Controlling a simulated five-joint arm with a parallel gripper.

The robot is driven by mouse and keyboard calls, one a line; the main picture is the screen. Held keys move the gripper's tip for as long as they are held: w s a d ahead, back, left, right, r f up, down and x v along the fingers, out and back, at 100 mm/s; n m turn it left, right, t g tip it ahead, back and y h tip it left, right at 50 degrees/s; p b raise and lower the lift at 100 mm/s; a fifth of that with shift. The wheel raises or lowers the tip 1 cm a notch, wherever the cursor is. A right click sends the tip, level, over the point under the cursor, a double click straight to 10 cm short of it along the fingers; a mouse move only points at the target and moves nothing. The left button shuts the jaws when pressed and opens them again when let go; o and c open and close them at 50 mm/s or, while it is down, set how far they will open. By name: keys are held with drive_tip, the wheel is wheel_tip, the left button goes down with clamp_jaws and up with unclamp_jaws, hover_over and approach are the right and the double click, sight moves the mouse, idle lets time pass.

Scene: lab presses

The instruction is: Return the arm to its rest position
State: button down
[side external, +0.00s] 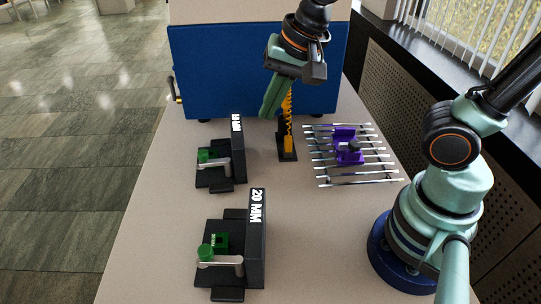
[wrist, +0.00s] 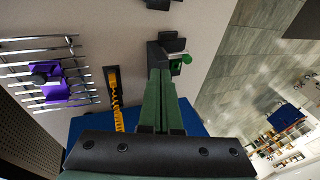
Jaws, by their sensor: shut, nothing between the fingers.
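My gripper (side external: 272,98) is raised above the bench, in front of the blue panel (side external: 215,75), with its green fingers pointing down. In the wrist view the two fingers (wrist: 160,85) lie side by side, shut, with nothing between them. The fingertips are above the table, apart from the fixtures. In the side view the gripper hides part of the blue panel and the top of the yellow coil stand.
The yellow coil stand (side external: 288,145) is close behind the gripper. A metal rack (side external: 350,175) with a purple clamp (side external: 347,148) stands right of it. Two black presses with green parts, one (side external: 240,165) and one marked 20 MM (side external: 257,230), stand left and front. Bare table (side external: 170,215) lies left.

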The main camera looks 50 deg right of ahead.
drive_tip(key=s+d+r+n+t+h, duration=0.1)
drive_tip(key=s+d+n, duration=0.1)
drive_tip(key=d+n, duration=0.6)
drive_tip(key=shift+s+r+n, duration=0.15)
drive_tip(key=shift+r+n, duration=0.15)
drive_tip(key=shift+n, duration=0.3)
